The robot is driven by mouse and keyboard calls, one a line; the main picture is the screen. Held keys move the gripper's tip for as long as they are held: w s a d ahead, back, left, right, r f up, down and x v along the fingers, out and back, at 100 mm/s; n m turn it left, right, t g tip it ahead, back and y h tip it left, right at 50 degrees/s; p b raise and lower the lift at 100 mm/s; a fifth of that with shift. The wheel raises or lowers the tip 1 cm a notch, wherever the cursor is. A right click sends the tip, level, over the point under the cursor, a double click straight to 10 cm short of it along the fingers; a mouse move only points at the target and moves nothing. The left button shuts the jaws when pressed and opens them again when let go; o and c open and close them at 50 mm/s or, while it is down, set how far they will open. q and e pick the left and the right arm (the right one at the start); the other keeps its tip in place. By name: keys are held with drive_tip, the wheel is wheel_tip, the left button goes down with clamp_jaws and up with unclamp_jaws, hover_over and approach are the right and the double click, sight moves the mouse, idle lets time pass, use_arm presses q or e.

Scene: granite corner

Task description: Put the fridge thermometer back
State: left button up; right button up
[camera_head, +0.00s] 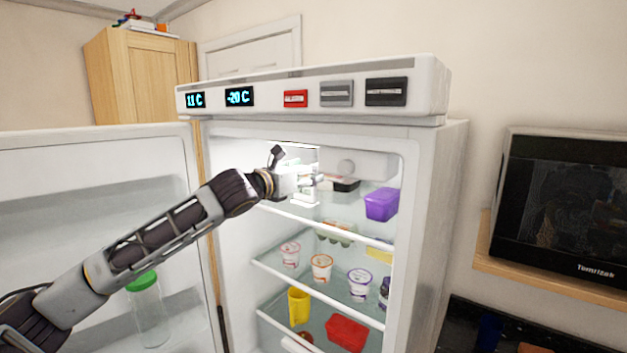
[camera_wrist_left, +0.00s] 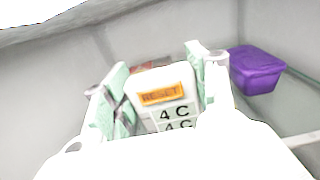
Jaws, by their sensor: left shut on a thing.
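The fridge thermometer (camera_wrist_left: 163,98) is a white block with an orange RESET label and "4 C" markings in the left wrist view. It sits between the pads of my left gripper (camera_wrist_left: 160,90), which is shut on it. In the head view my left gripper (camera_head: 308,183) reaches into the open fridge (camera_head: 455,190) at the height of the top shelf (camera_head: 330,219). The thermometer is hard to make out there. I cannot tell whether it touches the shelf. My right gripper is in neither view.
Several yogurt cups (camera_head: 321,267) fill the shelf below. A yellow cup (camera_head: 299,305) and red container (camera_head: 346,333) stand lower. The open fridge door (camera_head: 95,160) is at left.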

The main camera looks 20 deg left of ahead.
use_arm(q)
drive_tip(key=x, duration=0.3)
drive_tip(key=shift+w+d+p, duration=0.15)
drive_tip(key=shift+w+p, duration=0.25)
drive_tip(key=shift+f, duration=1.65)
drive_tip(key=shift+f, duration=0.2)
drive_tip(key=o, duration=1.1)
